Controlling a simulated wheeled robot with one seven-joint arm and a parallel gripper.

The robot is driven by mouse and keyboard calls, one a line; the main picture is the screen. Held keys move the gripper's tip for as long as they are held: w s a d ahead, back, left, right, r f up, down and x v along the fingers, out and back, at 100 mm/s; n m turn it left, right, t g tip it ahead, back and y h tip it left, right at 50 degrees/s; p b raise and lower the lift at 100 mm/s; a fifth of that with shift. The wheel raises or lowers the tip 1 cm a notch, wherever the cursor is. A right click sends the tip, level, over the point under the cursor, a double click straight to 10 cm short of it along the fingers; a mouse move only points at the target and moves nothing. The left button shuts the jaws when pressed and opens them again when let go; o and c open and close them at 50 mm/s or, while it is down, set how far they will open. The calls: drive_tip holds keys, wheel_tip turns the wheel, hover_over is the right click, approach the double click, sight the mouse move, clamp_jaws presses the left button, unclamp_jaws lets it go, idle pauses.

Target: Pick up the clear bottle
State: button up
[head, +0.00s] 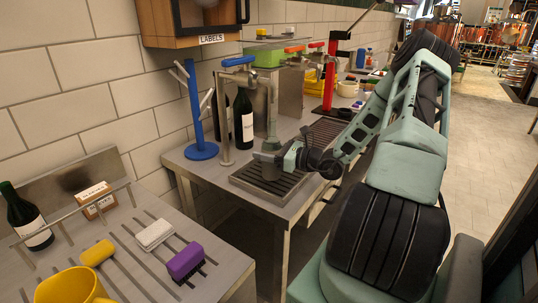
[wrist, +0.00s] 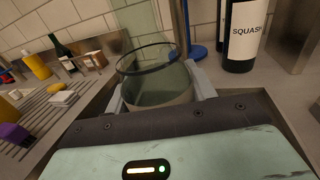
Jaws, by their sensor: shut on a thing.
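The clear bottle (head: 272,118) is pale green and see-through, and stands upright over the slatted drip tray (head: 252,191). My gripper (head: 270,160) is shut around its lower part. In the wrist view the clear bottle (wrist: 160,88) sits between the two pale fingers of my gripper (wrist: 158,92), with a dark ring around it; its top runs out of the frame. I cannot tell whether its base touches the tray.
A tap stand (head: 224,115) rises close beside the bottle. A blue peg stand (head: 198,115) and a dark bottle labelled SQUASH (wrist: 245,35) stand behind.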

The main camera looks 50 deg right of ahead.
sight(271, 141)
drive_tip(key=shift+r, duration=0.1)
drive_tip(key=shift+r, duration=1.5)
drive_tip(key=shift+s+d+r+b, duration=0.1)
drive_tip(key=shift+s+d+b, duration=0.2)
drive_tip(key=shift+s, duration=0.35)
drive_tip(key=b+v, duration=0.1)
drive_tip(key=v, duration=1.5)
drive_tip(key=shift+s, duration=0.3)
drive_tip(key=shift+d+r, duration=0.1)
